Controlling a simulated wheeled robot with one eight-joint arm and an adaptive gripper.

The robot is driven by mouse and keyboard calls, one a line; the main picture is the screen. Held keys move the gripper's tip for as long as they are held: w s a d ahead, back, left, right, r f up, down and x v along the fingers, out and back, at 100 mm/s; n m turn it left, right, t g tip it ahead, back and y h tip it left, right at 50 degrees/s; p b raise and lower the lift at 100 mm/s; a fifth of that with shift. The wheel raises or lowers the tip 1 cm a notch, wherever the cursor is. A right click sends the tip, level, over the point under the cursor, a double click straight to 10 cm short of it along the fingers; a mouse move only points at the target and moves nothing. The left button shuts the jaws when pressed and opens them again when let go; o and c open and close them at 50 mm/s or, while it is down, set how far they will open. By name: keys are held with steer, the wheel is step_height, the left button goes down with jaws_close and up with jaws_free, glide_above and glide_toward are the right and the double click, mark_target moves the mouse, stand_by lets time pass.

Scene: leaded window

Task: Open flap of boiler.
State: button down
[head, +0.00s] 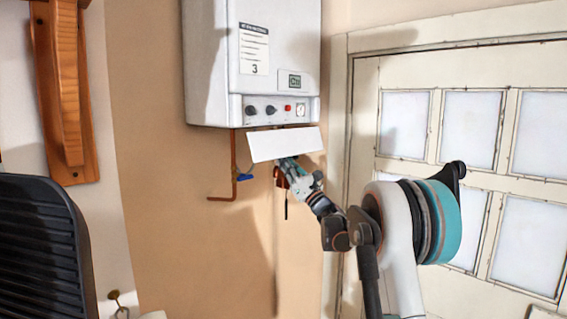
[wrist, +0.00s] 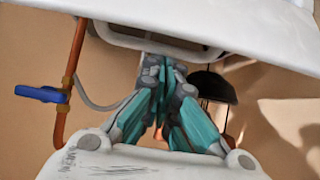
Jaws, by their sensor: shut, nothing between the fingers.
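The white boiler (head: 253,60) hangs on the wall in the head view. Its flap (head: 286,144) is a plain white panel at the lower front edge, swung down and outward, leaving the control strip above it uncovered. In the wrist view a broad white panel, apparently the flap (wrist: 235,25), crosses the top. My gripper (head: 284,163) is below the flap, close to its underside; I cannot tell whether they touch. In the wrist view my gripper (wrist: 162,68) is shut and empty, with its teal fingers together under the boiler's underside.
Copper pipes (head: 234,160) and a blue valve handle (wrist: 42,94) are left of my gripper. A dark rounded fitting (wrist: 213,86) is close on the right. A paned white door (head: 455,85) stands at the right. A dark ribbed chair back (head: 42,250) is at the lower left.

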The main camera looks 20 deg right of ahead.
steer(key=s, duration=0.1)
steer(key=s+d+g, duration=0.1)
steer(key=s, duration=0.1)
steer(key=s+d+g, duration=0.1)
steer(key=s, duration=0.1)
steer(key=shift+r+h+b, duration=0.25)
steer(key=shift+h+b, duration=0.1)
steer(key=shift+h, duration=0.05)
steer(key=shift+a, duration=0.1)
